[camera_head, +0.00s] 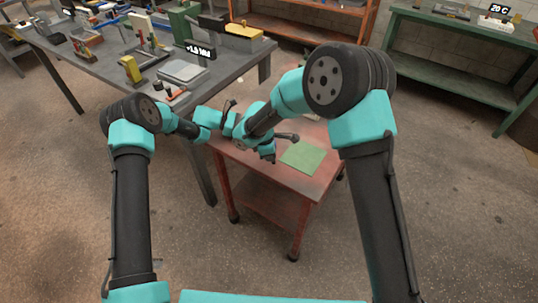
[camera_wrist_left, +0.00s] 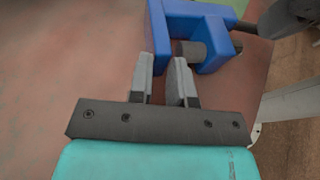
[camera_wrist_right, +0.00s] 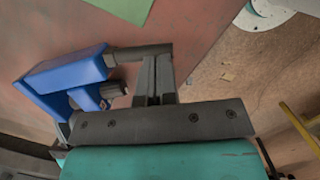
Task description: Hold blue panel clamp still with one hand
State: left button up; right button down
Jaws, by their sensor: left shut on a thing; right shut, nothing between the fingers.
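The blue panel clamp (camera_wrist_left: 196,28) lies over the red table, with a dark round screw (camera_wrist_left: 190,49) on it. My left gripper (camera_wrist_left: 162,72) has its fingers closed on the clamp's blue body. In the right wrist view the clamp (camera_wrist_right: 70,76) is left of my right gripper (camera_wrist_right: 154,72). The right fingers are together and empty, with their tips close to the clamp's dark bar (camera_wrist_right: 142,53); I cannot tell if they touch. In the head view my right gripper (camera_head: 268,153) is low over the table, and my arms hide the clamp.
A green sheet (camera_head: 303,156) lies on the red table (camera_head: 250,164), whose front part is bare. A grey bench (camera_head: 110,78) with several tools and fixtures stands at the back left. A green bench (camera_head: 465,35) is at the back right. The floor around is clear.

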jog(key=shift+w, duration=0.1)
jog(key=shift+w+a, duration=0.4)
jog(key=shift+w, duration=0.2)
jog(key=shift+a+r, duration=0.1)
jog(key=shift+s+a+r, duration=0.1)
jog(key=shift+a+r, duration=0.05)
jog(key=shift+a, duration=0.15)
jog(key=a+r, duration=0.2)
jog(key=shift+s+a+r, duration=0.1)
jog(key=shift+s+a, duration=0.2)
jog(key=shift+a, duration=0.1)
notch_tip(320, 180, up, 9)
jog(key=a, duration=0.1)
jog(key=shift+s+a+r, duration=0.2)
jog(key=shift+s+a, duration=0.05)
pick_arm(q)
jog(key=o, duration=0.8)
